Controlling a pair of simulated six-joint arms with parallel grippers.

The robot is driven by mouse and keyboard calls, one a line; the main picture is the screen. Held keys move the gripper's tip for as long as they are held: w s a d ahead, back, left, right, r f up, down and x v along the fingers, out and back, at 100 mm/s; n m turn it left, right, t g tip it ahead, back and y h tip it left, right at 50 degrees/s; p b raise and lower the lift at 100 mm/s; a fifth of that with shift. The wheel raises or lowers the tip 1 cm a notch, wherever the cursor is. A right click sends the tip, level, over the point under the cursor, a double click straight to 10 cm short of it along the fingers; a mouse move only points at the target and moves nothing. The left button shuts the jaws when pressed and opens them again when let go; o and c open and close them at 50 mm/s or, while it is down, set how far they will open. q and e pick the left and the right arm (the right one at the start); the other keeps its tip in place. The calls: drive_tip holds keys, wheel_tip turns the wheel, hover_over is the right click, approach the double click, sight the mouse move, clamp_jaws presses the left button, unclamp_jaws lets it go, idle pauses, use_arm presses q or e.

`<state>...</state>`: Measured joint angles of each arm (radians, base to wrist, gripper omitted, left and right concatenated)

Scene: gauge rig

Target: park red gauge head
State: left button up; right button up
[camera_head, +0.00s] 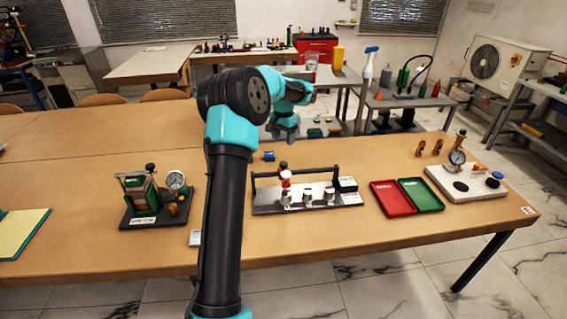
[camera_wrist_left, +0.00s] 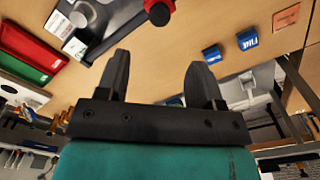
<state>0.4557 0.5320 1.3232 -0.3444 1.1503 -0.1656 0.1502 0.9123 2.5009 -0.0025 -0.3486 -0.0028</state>
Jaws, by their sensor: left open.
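The red gauge head (camera_head: 286,180) is a small red piece with a dark top. In the left wrist view a red piece with a black round end (camera_wrist_left: 160,12), probably the same head, is cut by the top edge. My left gripper (camera_wrist_left: 157,75) has its two dark fingers apart with nothing between them. The red piece lies beyond the fingertips, apart from them. In the head view my left arm reaches over the table and its fingers are hard to make out. My right gripper is not in view.
A red tray (camera_head: 391,199) and green tray (camera_head: 421,194) lie right of the rig. A dial-gauge stand (camera_head: 465,183) is at far right, another gauge block (camera_head: 150,200) at left. Small blue blocks (camera_wrist_left: 212,54) lie behind the rig. The table's front is mostly clear.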

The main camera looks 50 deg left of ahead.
sight(283, 163)
use_arm(q)
wheel_tip(283, 163, down, 12)
idle(0.5)
clamp_jaws()
idle(0.5)
